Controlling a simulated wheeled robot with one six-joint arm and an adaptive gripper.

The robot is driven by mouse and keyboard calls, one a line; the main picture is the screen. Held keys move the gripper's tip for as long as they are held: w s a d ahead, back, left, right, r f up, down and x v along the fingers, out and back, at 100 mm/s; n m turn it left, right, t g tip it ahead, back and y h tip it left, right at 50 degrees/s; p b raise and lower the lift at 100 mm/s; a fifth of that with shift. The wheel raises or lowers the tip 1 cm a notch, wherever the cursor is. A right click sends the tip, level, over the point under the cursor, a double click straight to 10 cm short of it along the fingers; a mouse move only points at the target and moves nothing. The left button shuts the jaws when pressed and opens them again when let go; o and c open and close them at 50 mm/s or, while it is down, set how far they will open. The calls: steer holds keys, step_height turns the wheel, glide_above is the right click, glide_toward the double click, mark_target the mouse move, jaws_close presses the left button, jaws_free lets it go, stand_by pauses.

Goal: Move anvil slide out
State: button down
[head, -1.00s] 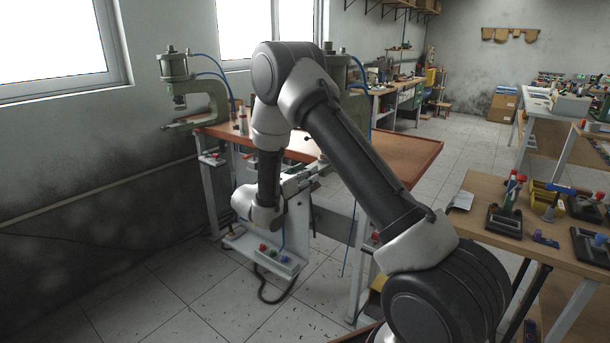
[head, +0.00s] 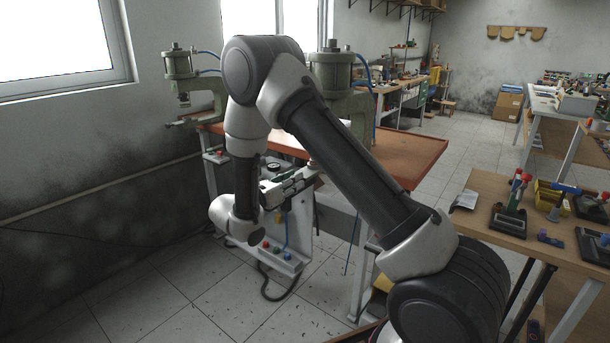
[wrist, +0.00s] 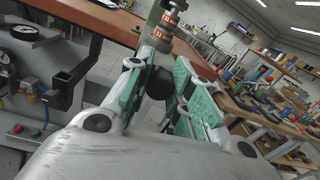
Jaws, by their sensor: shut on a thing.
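In the wrist view my gripper (wrist: 162,75) has its two green-padded fingers on either side of a dark rounded knob (wrist: 165,84), and it is shut on it. The fingers hide much of the knob, and I cannot see what joins it to the anvil slide. Behind the fingertips stands a grey-green press column with an orange-banded cylinder (wrist: 168,20). In the head view my gripper (head: 300,185) is at the front edge of the bench, below the right press (head: 332,70). The anvil slide itself cannot be made out there.
The left press (head: 180,65) stands at the left end of the brown bench (head: 405,165). A white control box with coloured buttons (head: 275,250) and a gauge (wrist: 24,29) are close to my gripper. A wooden table (head: 480,190) with fixtures stands to the right. The floor between is free.

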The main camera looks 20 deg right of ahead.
steer(key=v, duration=0.4)
steer(key=shift+s, duration=0.1)
steer(key=c, duration=1.2)
jaws_free()
steer(key=v, duration=1.2)
